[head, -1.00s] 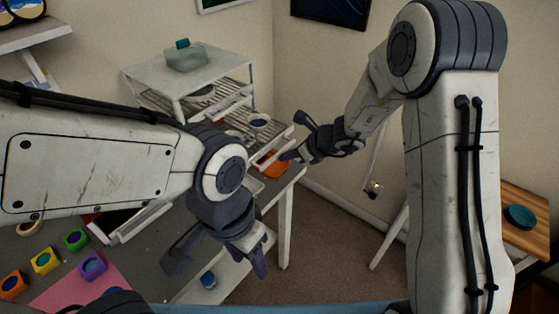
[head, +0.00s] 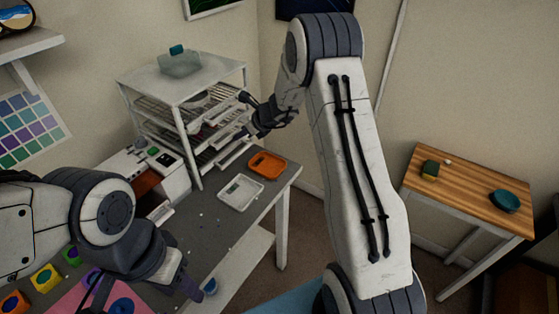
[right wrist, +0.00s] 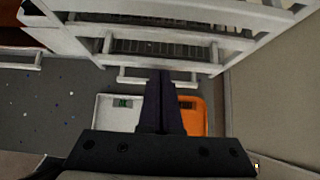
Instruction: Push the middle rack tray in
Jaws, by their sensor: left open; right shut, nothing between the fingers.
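The white rack (head: 190,150) stands at the back of the grey table with several wire trays on its levels. The middle tray (head: 222,140) sits mostly within the rack, its white front edge near the rack's front. My right gripper (head: 241,134) is shut and empty, with its fingertips at or close to that front edge. In the right wrist view the shut fingers (right wrist: 160,75) point at a white tray front (right wrist: 132,79); whether they touch it I cannot tell. My left gripper (head: 148,281) is open and empty, low at the left over the table's front.
A clear container (head: 180,64) stands on the rack's top. A wooden side table (head: 465,195) stands right.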

